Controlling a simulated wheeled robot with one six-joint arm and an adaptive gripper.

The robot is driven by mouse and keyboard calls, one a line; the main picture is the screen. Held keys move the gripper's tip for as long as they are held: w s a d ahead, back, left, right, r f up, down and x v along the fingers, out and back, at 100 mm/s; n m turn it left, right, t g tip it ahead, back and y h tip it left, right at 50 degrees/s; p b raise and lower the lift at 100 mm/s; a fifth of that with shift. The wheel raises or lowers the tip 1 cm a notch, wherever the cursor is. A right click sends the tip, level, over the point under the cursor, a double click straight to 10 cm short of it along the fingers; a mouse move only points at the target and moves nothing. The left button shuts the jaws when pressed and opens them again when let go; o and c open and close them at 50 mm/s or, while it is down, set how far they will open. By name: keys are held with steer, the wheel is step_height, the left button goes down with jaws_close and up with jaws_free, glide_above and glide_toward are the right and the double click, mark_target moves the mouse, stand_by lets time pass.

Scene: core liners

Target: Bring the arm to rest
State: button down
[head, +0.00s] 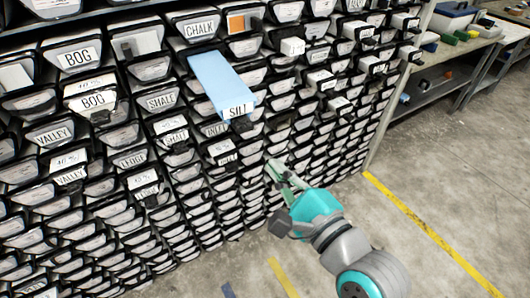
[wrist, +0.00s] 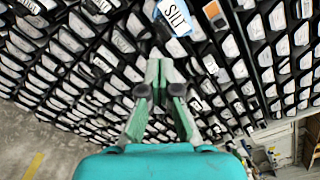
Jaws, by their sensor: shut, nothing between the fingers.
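My gripper (head: 277,170) is in front of the rack of core liners, low and right of centre in the head view. In the wrist view my gripper (wrist: 158,68) has its fingers together and nothing between them. The blue SILT liner (head: 219,84) sticks out of the rack above and left of my gripper, its label facing out. The SILT label also shows at the top of the wrist view (wrist: 177,17). From these views I cannot tell whether the fingertips touch any liner front.
The rack (head: 187,160) fills the left and middle with labelled liners, such as CHALK (head: 199,29) and BOG (head: 78,58). Several white-ended liners jut out at the upper right. A workbench (head: 462,45) stands at the far right. The concrete floor (head: 420,180) with yellow lines is clear.

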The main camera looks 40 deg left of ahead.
steer(key=shift+v, duration=2.2)
steer(key=shift+f, duration=0.1)
steer(key=s+d+f+n+t+h, duration=0.1)
steer(key=d+f+t+h, duration=0.35)
steer(key=d+f, duration=0.6)
steer(key=s+d+f+t+h, duration=0.25)
steer(key=d+f+h, duration=0.25)
steer(key=d+f, duration=0.55)
steer(key=s+d+f+n+h, duration=0.1)
steer(key=s+d+n+h, duration=0.1)
steer(key=s, duration=0.5)
steer(key=s+d+f+n+h, duration=0.1)
steer(key=s+d+n+h, duration=0.1)
steer(key=s+d+n, duration=0.3)
steer(key=s+d+f+n+t+h, duration=0.1)
steer(key=s+d+n+h, duration=0.2)
steer(key=s, duration=0.6)
steer(key=d, duration=0.2)
steer(key=shift+s+d+f+n, duration=0.15)
steer(key=shift+d+n, duration=0.15)
steer(key=shift+d, duration=0.05)
